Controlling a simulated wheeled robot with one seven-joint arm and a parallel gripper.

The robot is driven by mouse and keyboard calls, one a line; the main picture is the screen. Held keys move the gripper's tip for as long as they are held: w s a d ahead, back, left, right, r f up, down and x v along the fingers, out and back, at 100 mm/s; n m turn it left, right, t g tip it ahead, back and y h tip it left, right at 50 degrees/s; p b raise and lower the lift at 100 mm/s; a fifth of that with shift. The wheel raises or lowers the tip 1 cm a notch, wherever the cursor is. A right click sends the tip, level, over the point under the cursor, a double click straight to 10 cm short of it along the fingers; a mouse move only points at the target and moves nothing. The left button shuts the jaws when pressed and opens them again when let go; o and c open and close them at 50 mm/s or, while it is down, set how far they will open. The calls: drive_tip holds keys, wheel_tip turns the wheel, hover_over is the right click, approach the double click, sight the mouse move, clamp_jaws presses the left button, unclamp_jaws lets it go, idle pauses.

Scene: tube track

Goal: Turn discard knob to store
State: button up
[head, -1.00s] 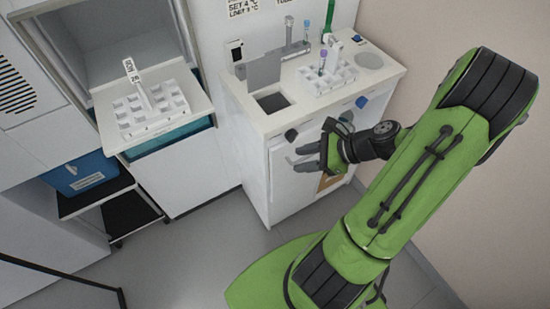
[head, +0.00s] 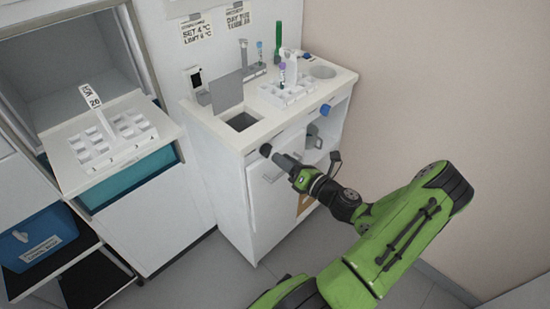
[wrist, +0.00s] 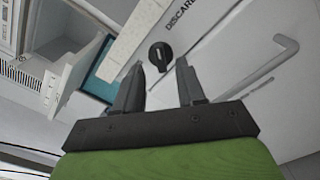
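The discard knob is a round black knob (wrist: 160,56) on the white cabinet front, beside the printed word DISCARD in the wrist view. A pale line on it marks its pointer. In the head view the knob (head: 265,150) sits near the top left of the cabinet front, under the counter edge. My gripper (wrist: 160,75) is open, its two dark fingers apart, with the knob showing between and just beyond the tips. In the head view my gripper (head: 280,160) is close to the knob. I cannot tell whether the fingers touch it.
A blue knob (head: 325,110) is farther right on the same cabinet. A door handle (wrist: 270,68) is right of the knob. The counter holds a white tube rack (head: 287,92) and an open square well (head: 242,121). Another rack (head: 112,140) stands on the left shelf.

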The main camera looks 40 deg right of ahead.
sight(271, 151)
drive_tip(key=w, duration=0.4)
drive_tip(key=shift+a+b, duration=0.1)
drive_tip(key=shift+b, duration=0.2)
clamp_jaws()
